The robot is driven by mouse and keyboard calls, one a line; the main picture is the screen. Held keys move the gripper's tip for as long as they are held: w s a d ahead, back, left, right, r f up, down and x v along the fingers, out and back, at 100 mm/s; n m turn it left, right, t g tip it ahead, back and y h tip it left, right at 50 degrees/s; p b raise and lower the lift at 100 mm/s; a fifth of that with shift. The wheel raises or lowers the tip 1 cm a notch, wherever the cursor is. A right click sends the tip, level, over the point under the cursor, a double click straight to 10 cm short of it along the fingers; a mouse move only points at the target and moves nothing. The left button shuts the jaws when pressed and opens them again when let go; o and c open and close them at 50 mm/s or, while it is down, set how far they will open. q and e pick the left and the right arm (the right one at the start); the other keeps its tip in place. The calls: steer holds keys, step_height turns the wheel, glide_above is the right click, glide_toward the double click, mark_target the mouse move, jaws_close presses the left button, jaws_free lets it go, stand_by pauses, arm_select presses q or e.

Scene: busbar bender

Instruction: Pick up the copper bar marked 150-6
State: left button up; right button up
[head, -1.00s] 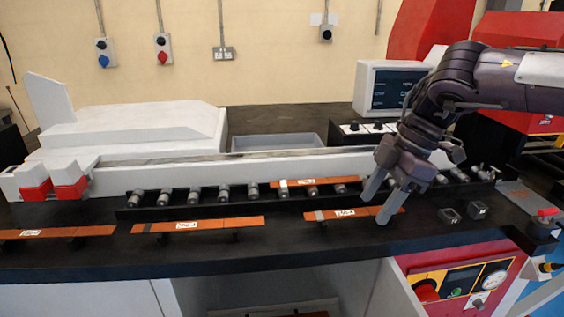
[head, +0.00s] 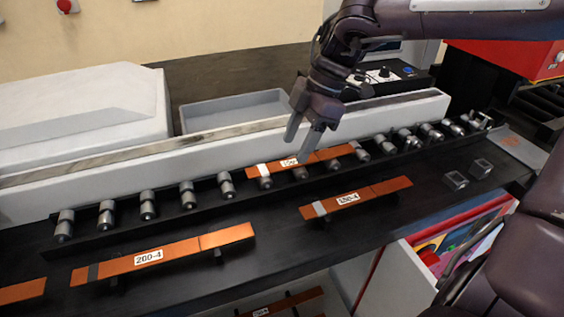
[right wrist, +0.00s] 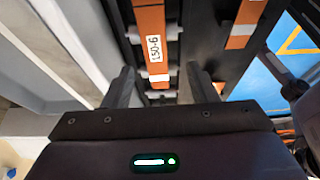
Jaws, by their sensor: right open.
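The copper bar marked 150-6 (right wrist: 153,35) shows its label clearly in the right wrist view. My right gripper (head: 299,143) is over this bar, pointing down, open and empty. In the right wrist view, the bar lies between the lines of the open fingers (right wrist: 160,88); whether they touch it is unclear. My left gripper is out of view.
Copper bars marked 150-4 (head: 380,190) and 200-4 (head: 210,243) lie on supports in front of the rollers. A long white beam (head: 200,160) runs close behind the rollers.

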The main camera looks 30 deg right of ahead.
mark_target(282, 164)
steer(key=x, duration=0.4)
steer(key=shift+w+a+r, duration=0.2)
steer(key=shift+w, duration=0.15)
jaws_close()
